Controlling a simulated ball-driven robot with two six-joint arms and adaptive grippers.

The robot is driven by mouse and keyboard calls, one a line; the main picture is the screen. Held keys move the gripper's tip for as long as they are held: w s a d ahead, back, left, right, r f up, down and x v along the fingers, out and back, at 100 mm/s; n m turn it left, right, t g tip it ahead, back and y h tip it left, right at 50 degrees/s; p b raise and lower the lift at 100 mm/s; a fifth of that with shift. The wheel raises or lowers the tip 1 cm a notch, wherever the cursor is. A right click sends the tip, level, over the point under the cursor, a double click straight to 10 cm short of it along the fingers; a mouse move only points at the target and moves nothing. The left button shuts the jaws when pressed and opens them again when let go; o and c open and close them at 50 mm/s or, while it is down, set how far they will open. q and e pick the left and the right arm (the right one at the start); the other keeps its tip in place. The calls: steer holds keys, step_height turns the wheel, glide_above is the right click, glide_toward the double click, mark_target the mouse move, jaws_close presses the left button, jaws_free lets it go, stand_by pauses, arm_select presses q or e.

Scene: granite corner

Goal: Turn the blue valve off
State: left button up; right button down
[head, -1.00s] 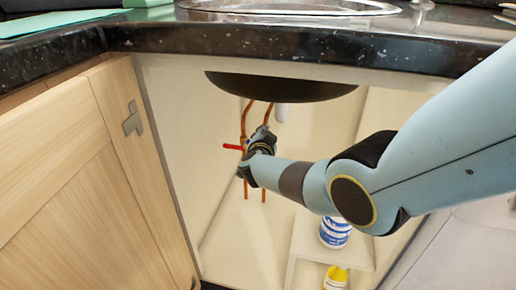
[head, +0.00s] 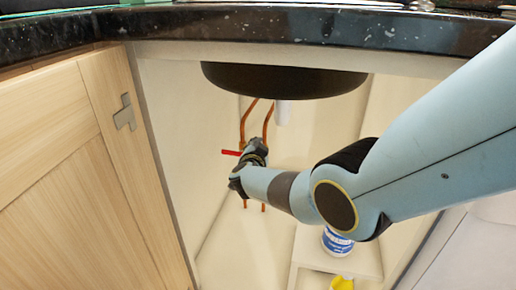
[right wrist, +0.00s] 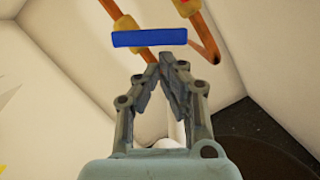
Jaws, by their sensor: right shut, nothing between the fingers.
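The blue valve handle (right wrist: 149,38) is a flat bar in the right wrist view, lying crosswise over a copper pipe (right wrist: 142,50) with brass fittings. In the head view it is hidden behind my right gripper. My right gripper (head: 257,148) is in front of the copper pipes under the sink. In the wrist view its fingertips (right wrist: 158,68) are together and empty, just below the blue bar in the picture. I cannot tell whether they touch it. A red valve handle (head: 231,153) sticks out left of the gripper. My left gripper is not in view.
The black sink bowl (head: 285,80) hangs above the pipes, under the dark granite counter (head: 300,28). A wooden cabinet door (head: 85,180) stands at the left. A blue-and-white container (head: 337,241) and a yellow item (head: 342,283) are at the lower right.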

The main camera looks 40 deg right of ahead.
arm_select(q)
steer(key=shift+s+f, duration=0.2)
arm_select(e)
steer(key=shift+w+a+n, duration=0.15)
steer(key=shift+w+n, duration=0.05)
steer(key=shift+n, duration=0.2)
